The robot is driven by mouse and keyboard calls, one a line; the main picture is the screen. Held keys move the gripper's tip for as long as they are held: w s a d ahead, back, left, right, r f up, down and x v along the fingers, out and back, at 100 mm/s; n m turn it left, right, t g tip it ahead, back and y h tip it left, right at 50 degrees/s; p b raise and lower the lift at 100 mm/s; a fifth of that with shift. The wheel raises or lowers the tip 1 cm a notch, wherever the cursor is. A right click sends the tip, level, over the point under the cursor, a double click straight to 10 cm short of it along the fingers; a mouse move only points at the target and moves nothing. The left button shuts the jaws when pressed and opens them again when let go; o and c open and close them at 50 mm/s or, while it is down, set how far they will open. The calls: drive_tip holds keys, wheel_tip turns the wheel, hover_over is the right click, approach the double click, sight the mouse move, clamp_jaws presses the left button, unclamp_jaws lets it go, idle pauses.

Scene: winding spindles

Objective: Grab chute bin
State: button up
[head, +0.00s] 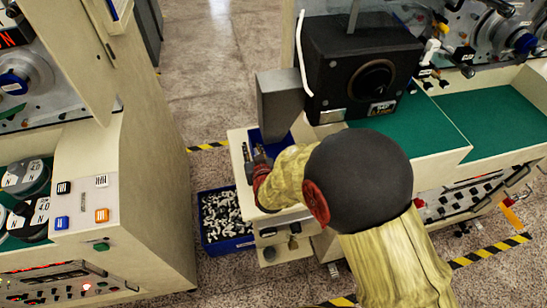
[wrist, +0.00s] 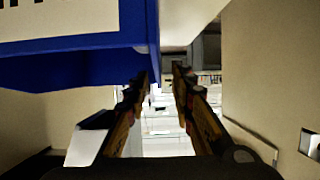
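The blue chute bin (head: 284,143) sits below the grey chute on the cream machine, largely hidden by the chute and my arm. In the wrist view, a blue bin with a white label (wrist: 100,62) fills the upper left, close to the camera. My gripper (head: 252,153) is at the left side of the chute bin. In the wrist view, my gripper (wrist: 165,78) has its two fingers apart, with only background visible between them. The left fingertip is right beside the bin's lower corner; I cannot tell whether they touch.
A blue crate (head: 228,242) of small white pieces stands on the floor below. The grey chute (head: 278,103) hangs close above my gripper. A cream cabinet (head: 150,190) stands at left, with open floor (head: 215,60) behind the gap.

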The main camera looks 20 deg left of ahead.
drive_tip(key=shift+w, duration=0.1)
drive_tip(key=shift+c, duration=1.2)
drive_tip(key=c, duration=0.4)
